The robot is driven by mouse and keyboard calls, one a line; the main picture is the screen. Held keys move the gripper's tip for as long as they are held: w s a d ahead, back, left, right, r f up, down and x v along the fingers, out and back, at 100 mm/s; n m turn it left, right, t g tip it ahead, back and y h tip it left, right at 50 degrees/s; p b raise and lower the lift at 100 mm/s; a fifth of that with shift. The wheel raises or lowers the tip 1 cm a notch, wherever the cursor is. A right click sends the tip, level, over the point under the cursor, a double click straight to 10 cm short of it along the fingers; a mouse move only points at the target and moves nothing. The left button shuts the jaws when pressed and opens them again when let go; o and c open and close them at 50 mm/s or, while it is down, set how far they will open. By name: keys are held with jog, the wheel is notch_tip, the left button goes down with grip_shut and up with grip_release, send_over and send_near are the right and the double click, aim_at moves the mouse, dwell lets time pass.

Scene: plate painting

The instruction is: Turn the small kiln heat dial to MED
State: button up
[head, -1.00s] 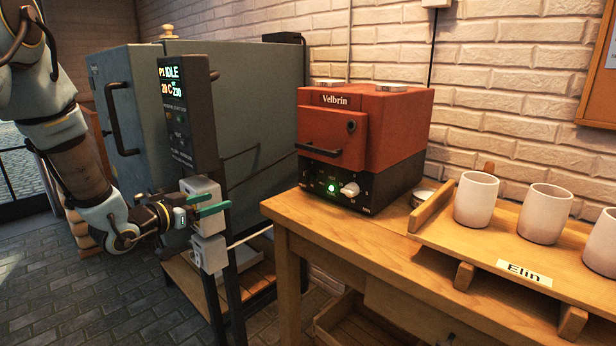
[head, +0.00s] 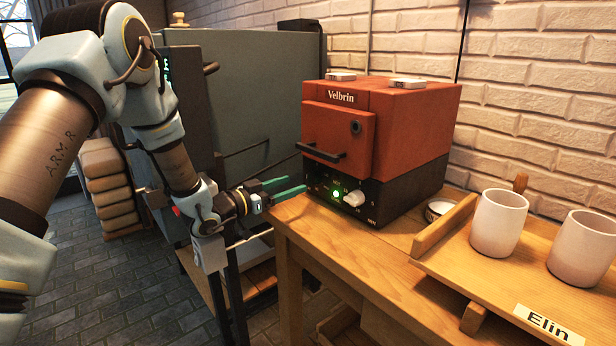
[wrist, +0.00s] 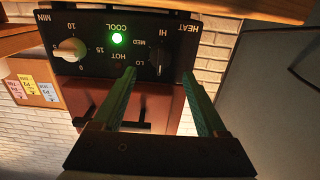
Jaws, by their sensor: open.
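The small red kiln (head: 380,125), labelled Velbrin, stands on the wooden table with its dark control panel (wrist: 105,22) facing my gripper. The heat dial (wrist: 160,58) is a dark knob near the panel's right end in the wrist view, with HI, MED and LO marked around it. I cannot tell which mark it points at. A white MIN knob (wrist: 70,50) sits at the other end; it also shows in the head view (head: 354,198). My gripper (head: 294,186) is open and empty in front of the panel. Its green fingertips (wrist: 158,75) flank the heat dial's line, apparently short of it.
A green light (wrist: 118,39) glows by COOL. The kiln's door handle (head: 321,153) juts out above the panel. The large grey kiln (head: 245,95) stands left. Pale cups (head: 499,223) stand on a wooden rack at right. The table front is clear.

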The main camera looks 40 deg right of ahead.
aim_at(307, 180)
jog(key=d+p, duration=0.1)
jog(key=d, duration=0.5)
jog(key=shift+s, duration=0.15)
grip_shut()
dwell(0.4)
